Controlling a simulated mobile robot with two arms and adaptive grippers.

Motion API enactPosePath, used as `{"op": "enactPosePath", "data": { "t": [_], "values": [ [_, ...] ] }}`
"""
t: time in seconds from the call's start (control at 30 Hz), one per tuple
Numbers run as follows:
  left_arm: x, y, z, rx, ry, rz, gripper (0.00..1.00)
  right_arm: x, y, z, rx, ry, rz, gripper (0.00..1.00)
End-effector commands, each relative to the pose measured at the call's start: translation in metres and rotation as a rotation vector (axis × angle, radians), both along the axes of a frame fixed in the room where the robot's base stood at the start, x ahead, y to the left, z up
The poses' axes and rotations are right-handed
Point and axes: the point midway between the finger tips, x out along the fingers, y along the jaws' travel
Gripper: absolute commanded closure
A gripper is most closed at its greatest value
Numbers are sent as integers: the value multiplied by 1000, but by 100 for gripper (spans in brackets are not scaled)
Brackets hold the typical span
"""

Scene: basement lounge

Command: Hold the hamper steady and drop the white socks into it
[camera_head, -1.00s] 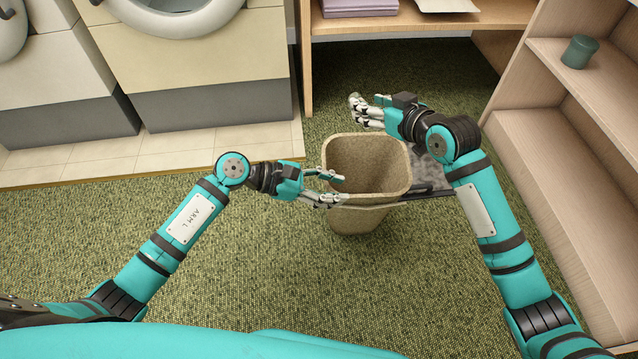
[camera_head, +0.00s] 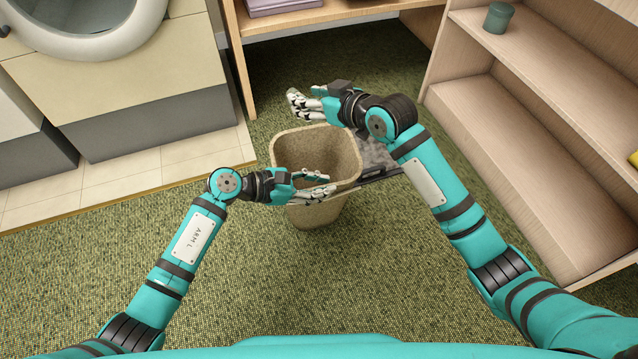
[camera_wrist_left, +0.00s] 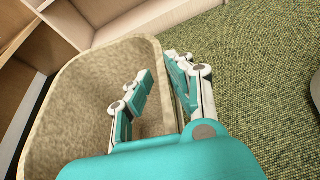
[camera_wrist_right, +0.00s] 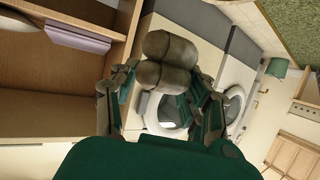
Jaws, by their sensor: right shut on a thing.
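The hamper (camera_head: 316,215) is a tan, speckled, open-topped bin standing upright on the green carpet. My left gripper (camera_head: 330,183) is at its front rim, with one finger inside the hamper and one outside. In the left wrist view the fingers (camera_wrist_left: 160,82) are apart, with the hamper wall (camera_wrist_left: 85,85) between them; I cannot tell if they touch it. My right gripper (camera_head: 303,103) is over the hamper's far side. In the right wrist view it is shut on the rolled socks (camera_wrist_right: 170,47), which look grey-brown in shadow. The hamper's bottom is partly hidden.
A grey mottled flat thing (camera_head: 374,153) with a dark edge is beside the hamper, partly under my right arm. Pale front-loading machines (camera_head: 150,130) stand at the left. A wooden shelf (camera_head: 480,120) holding a green cup (camera_head: 498,18) is at the right. Carpet in front is clear.

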Motion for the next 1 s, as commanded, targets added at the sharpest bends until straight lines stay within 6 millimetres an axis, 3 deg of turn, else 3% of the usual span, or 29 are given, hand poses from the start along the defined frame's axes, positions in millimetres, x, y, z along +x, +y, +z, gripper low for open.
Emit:
{"op": "enactPosePath", "data": {
  "t": [0.13, 0.47, 1.0],
  "values": [
    [0, 0, 0, 0, 0, 0, 100, 0, 0, 0, 1, -1, 0, 86],
    [0, 0, 0, 0, 1, 0, 100, 0, 0, -1, 0, 0, 0, 86],
    [-1, 0, -1, 0, 3, 0, 100, 0, 0, -37, 0, 2, 1, 86]
  ]
}}
